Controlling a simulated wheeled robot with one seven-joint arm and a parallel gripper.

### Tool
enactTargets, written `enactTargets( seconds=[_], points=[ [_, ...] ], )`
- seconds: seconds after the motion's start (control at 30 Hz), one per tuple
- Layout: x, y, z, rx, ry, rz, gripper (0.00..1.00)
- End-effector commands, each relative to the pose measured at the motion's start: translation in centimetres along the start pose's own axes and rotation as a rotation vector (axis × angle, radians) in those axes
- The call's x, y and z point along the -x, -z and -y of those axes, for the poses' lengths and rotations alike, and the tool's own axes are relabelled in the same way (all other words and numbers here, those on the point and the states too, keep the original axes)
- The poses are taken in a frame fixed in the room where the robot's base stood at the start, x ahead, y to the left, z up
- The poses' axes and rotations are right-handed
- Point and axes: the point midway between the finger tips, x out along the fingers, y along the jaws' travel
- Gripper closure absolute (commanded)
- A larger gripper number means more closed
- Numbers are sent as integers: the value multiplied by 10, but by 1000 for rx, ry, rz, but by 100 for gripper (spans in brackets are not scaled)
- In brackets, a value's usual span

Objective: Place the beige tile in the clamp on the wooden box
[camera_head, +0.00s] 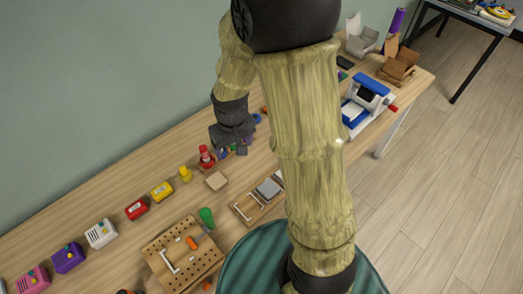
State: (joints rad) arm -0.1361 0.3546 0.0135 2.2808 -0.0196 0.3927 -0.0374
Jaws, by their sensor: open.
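A small beige tile (216,180) lies flat on the wooden table, left of centre. My gripper (236,151) is dark, points down above the table behind and to the right of the tile, and is open. It is apart from the tile, and I see nothing held in it. A red upright piece (206,153) stands just behind the tile on a small brown base; I cannot tell whether it is the clamp. A blue and white device (366,101) with a red knob stands at the right. I cannot make out for certain which thing is the wooden box with the clamp.
A wooden tray (241,208) with grey tiles and a pegboard (164,278) stand near the front edge, with a green cylinder (207,217) close by. Several coloured small boxes line the left. A brown open box (398,67) sits far right. My arm hides the table's middle.

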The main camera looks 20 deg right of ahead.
Motion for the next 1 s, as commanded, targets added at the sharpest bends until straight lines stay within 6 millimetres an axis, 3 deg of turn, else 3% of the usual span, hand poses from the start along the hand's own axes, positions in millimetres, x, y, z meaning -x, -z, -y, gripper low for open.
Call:
enactTargets(
  seconds=[0.1, 0.33, 0.67, 0.7, 0.77, 0.8, 1.0],
  points=[
    [30, -30, -18, -76, -10, -46, 24],
    [62, -81, -36, -184, -24, -108, 24],
    [66, -89, -37, -203, -26, -117, 24],
    [66, -89, -37, -203, -26, -117, 20],
    [66, -89, -37, -203, -26, -117, 20],
    [66, -89, -37, -202, -26, -117, 22],
    [66, -89, -37, -202, -26, -117, 61]
  ],
)
